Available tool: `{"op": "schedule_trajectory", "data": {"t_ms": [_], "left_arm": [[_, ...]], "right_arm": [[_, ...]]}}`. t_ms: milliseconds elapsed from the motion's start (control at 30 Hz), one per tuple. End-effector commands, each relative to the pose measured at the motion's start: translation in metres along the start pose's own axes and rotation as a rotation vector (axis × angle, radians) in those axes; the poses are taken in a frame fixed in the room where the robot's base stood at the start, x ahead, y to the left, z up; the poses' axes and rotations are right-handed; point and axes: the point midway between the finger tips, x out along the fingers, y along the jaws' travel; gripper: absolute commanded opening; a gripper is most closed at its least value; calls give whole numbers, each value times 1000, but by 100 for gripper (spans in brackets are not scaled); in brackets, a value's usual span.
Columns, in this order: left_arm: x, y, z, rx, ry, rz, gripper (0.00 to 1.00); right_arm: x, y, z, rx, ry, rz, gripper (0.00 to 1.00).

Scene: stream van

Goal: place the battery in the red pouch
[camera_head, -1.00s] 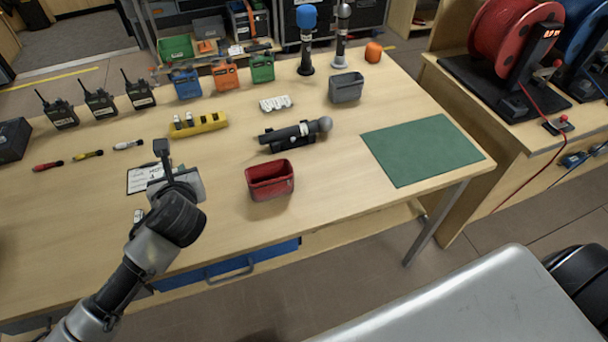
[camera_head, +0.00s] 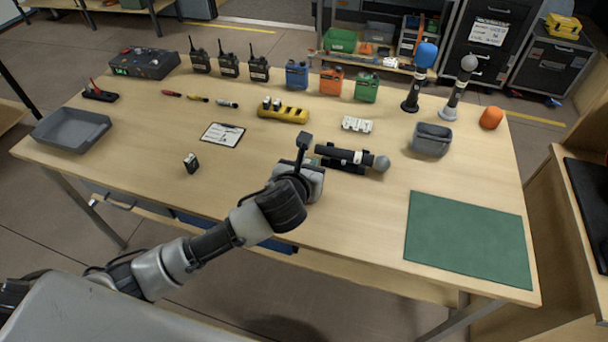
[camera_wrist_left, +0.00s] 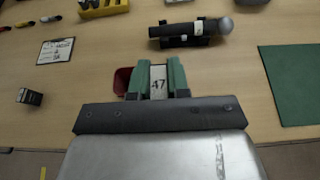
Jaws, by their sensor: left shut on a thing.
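My left gripper (camera_head: 304,150) reaches over the table's near side, left of the black handheld microphone. In the left wrist view its green fingers (camera_wrist_left: 158,80) are shut on a pale block marked "47" (camera_wrist_left: 158,83), which looks like the battery. The red pouch (camera_wrist_left: 122,80) shows only as a strip left of the fingers; the gripper covers the rest. In the head view my gripper hides the pouch. I cannot tell whether the block is above or inside the pouch. My right gripper is not in view.
The black microphone (camera_head: 345,157) lies close by. A small black box (camera_head: 191,162) and a clipboard (camera_head: 223,133) are to the left. A yellow holder (camera_head: 283,114), white rack (camera_head: 357,124) and grey pouch (camera_head: 432,139) stand behind. A green mat (camera_head: 467,240) lies right.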

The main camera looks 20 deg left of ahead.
Motion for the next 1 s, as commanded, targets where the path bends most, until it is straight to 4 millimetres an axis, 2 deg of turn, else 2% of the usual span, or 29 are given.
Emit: {"op": "schedule_trajectory", "data": {"t_ms": [200,333,500,700,800,1000], "left_arm": [[49,30,-12,-1,2,4,0],[70,42,-17,-2,1,1,0],[80,48,-22,-3,1,-1,0],[91,48,-50,-4,4,-1,0],[94,47,-56,-3,2,-2,0],[94,48,-57,-1,0,-2,0]], "right_arm": [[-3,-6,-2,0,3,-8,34],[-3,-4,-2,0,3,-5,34],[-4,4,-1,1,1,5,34],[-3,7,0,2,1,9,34],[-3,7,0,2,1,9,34],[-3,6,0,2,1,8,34]]}}
